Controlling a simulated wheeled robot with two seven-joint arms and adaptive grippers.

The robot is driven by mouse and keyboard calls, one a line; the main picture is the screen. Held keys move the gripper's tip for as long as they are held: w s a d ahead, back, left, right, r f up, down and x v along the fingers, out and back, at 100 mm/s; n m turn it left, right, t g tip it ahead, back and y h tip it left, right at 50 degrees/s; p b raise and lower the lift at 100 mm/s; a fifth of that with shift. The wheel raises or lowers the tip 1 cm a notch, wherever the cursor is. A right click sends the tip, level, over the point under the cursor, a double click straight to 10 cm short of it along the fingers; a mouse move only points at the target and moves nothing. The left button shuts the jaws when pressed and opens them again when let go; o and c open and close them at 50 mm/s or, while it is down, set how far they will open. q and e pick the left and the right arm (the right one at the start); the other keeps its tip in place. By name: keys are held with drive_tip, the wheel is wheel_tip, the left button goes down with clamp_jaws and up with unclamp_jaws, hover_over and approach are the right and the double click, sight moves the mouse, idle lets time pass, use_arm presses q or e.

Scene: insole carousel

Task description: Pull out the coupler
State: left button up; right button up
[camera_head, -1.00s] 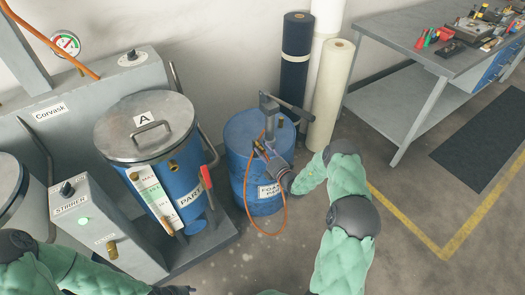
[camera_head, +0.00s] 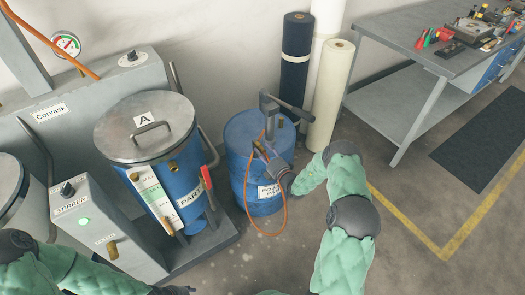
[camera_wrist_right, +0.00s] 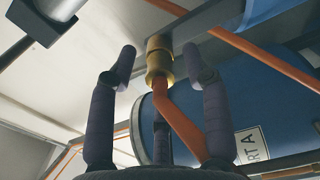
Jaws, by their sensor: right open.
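The brass coupler (camera_wrist_right: 158,62) shows in the right wrist view, on the end of an orange hose (camera_wrist_right: 182,122), below a grey metal arm. My right gripper (camera_wrist_right: 163,50) is open, with its dark fingers on either side of the coupler and gaps between. In the head view the right gripper (camera_head: 264,151) is at the front of the blue drum (camera_head: 243,160), under the grey pump head (camera_head: 285,108). There the coupler is too small and covered to make out clearly. My left gripper (camera_head: 176,290) barely shows at the bottom edge; its fingers cannot be read.
The orange hose loops down the drum's front. Left of it stand the blue Part A tank (camera_head: 172,185) with its steel lid and the grey stirrer box (camera_head: 80,222). Rolls of material (camera_head: 331,85) lean behind the drum. A workbench (camera_head: 420,50) stands right.

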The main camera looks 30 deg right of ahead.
clamp_jaws()
drive_tip(key=shift+s, duration=0.15)
drive_tip(key=shift+s+d+p, duration=0.15)
drive_tip(key=shift+s+p, duration=0.55)
drive_tip(key=shift+s, duration=0.75)
drive_tip(key=shift+s+d+p, duration=0.1)
drive_tip(key=shift+s+p, duration=0.55)
drive_tip(key=shift+s, duration=0.75)
wheel_tip(320, 180, up, 7)
drive_tip(key=p, duration=0.6)
